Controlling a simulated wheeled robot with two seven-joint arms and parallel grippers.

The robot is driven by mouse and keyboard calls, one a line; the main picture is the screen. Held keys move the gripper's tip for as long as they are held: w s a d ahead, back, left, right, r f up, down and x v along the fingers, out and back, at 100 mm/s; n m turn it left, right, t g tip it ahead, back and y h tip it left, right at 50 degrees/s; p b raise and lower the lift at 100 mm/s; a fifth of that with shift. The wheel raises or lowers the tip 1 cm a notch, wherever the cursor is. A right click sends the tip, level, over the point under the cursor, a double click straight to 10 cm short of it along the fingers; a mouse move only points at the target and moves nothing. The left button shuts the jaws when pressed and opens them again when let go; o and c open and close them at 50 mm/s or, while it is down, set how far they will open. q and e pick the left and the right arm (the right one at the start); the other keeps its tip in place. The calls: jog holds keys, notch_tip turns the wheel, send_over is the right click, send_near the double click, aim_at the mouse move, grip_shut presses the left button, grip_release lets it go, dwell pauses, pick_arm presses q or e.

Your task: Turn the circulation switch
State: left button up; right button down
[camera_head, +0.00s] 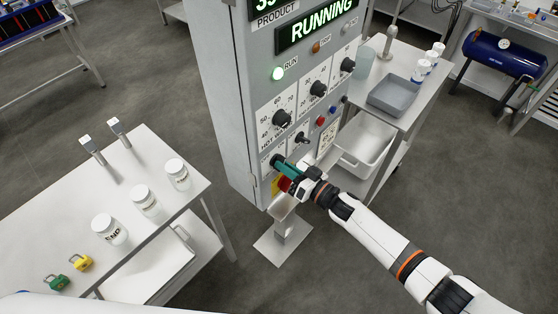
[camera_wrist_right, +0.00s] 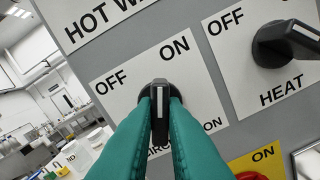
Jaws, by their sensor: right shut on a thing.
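The circulation switch (camera_wrist_right: 160,105) is a black knob with a white line on a white plate marked OFF and ON, in the right wrist view. Its line stands upright in the picture and points nearer to ON than to OFF. The teal fingers of my right gripper (camera_wrist_right: 158,118) are shut on the knob, one on each side. In the head view my right gripper (camera_head: 283,166) reaches the lower left of the cabinet front and hides most of the switch. My left gripper is not in view.
The HEAT switch (camera_wrist_right: 288,43) sits right beside the held knob. Below are a yellow plate (camera_wrist_right: 255,162) and a red button (camera_head: 285,184).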

jog(key=shift+f+m, duration=0.1)
jog(key=shift+m, duration=1.6)
jog(key=c, duration=1.4)
grip_release()
jog(key=shift+s+d, duration=0.1)
jog(key=b+v, duration=0.4)
jog(key=v, duration=0.7)
jog(key=shift+s+d, duration=0.2)
jog(key=shift+d, duration=0.1)
